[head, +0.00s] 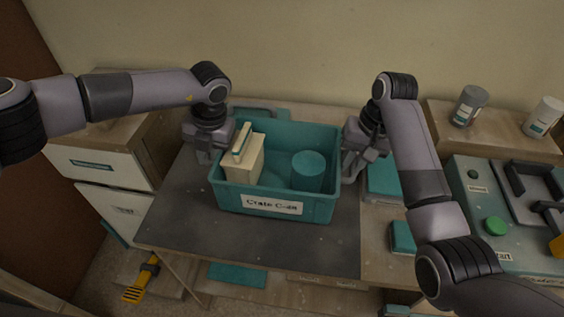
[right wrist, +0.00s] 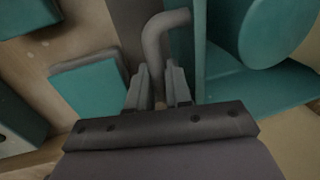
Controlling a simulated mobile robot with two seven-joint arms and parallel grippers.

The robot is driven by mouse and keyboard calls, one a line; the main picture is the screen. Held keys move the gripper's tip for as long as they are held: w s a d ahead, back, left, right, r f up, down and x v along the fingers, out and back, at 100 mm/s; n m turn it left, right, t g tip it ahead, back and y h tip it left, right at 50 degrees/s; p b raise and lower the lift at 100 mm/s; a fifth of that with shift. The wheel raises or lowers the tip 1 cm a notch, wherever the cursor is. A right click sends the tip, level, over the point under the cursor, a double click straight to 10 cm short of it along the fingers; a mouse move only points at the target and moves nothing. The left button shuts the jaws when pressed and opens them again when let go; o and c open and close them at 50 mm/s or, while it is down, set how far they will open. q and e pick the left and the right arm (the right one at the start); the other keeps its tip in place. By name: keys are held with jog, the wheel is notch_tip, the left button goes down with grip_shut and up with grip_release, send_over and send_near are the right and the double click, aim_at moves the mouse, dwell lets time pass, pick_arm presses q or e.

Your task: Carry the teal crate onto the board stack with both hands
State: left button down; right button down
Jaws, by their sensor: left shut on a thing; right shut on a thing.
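The teal crate (head: 230,202), with a white label on its front, is over the dark grey mat (head: 180,218) on the table. I cannot tell whether it touches the mat. It holds a cream box-like container (head: 241,165) and a teal cylinder (head: 308,171). My left gripper (head: 214,152) is at the crate's left side, shut on it, its fingertips partly hidden. My right gripper (right wrist: 159,88) is shut on the crate's grey bar handle (right wrist: 157,42) at the right side. Teal flat pieces (head: 384,178) lie right of the crate; I cannot tell whether they are the board stack.
A teal machine (head: 477,205) with a green button stands at the right. A grey can (head: 469,106) and a white can (head: 543,117) stand on a wooden ledge behind it. A white-fronted drawer cabinet (head: 98,168) is at the left. A yellow-handled tool (head: 141,280) lies low in front.

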aim_at(352, 166)
pick_arm(q)
jog(key=shift+r, duration=0.25)
pick_arm(e)
jog(key=shift+r, duration=0.2)
